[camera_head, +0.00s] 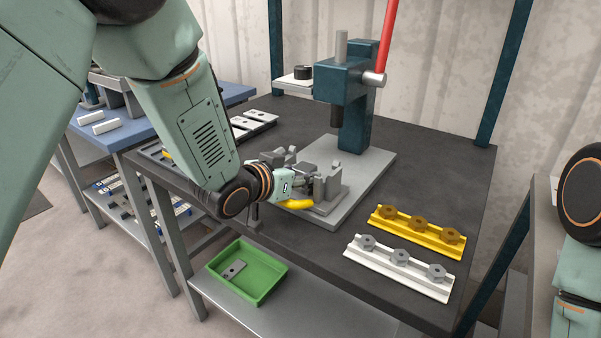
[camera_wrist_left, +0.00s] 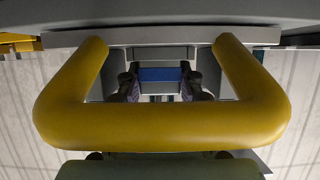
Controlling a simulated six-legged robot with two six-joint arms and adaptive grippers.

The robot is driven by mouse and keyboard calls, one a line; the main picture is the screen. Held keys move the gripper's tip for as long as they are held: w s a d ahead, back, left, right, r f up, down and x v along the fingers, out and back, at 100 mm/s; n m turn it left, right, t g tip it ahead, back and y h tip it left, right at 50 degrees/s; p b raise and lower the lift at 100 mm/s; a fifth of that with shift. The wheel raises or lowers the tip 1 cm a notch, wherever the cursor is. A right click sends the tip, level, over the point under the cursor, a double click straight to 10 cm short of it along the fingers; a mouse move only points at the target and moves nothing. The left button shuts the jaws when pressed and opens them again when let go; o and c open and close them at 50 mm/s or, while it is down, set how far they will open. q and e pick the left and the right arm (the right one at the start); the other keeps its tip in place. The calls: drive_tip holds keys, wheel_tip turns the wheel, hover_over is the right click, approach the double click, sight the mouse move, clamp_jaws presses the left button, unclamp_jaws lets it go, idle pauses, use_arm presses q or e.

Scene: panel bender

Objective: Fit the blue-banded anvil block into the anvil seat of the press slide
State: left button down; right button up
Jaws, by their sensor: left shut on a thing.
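My left gripper (camera_head: 305,180) is low over the press slide (camera_head: 325,207), which has a yellow handle (camera_head: 299,204) at its front. In the left wrist view the dark fingertips (camera_wrist_left: 160,88) are shut on the anvil block (camera_wrist_left: 160,74), whose blue band shows between them. The yellow handle (camera_wrist_left: 160,126) spans the near part of that view. Grey upright blocks (camera_head: 331,180) stand on the slide around the fingertips. The anvil seat is hidden behind the gripper, so I cannot tell whether the block touches it. My right gripper is out of view.
The teal press (camera_head: 350,95) with a red lever (camera_head: 388,35) rises behind the slide on a grey base plate (camera_head: 372,172). Yellow (camera_head: 415,230) and white (camera_head: 395,268) racks of hex parts lie at right. A green tray (camera_head: 247,272) sits below the table edge.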

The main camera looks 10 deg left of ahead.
use_arm(q)
drive_tip(key=c, duration=1)
unclamp_jaws()
drive_tip(key=shift+o, duration=1.2)
drive_tip(key=shift+f, duration=0.1)
drive_tip(key=shift+s, duration=0.1)
drive_tip(key=v, duration=1.2)
drive_tip(key=shift+a, duration=0.1)
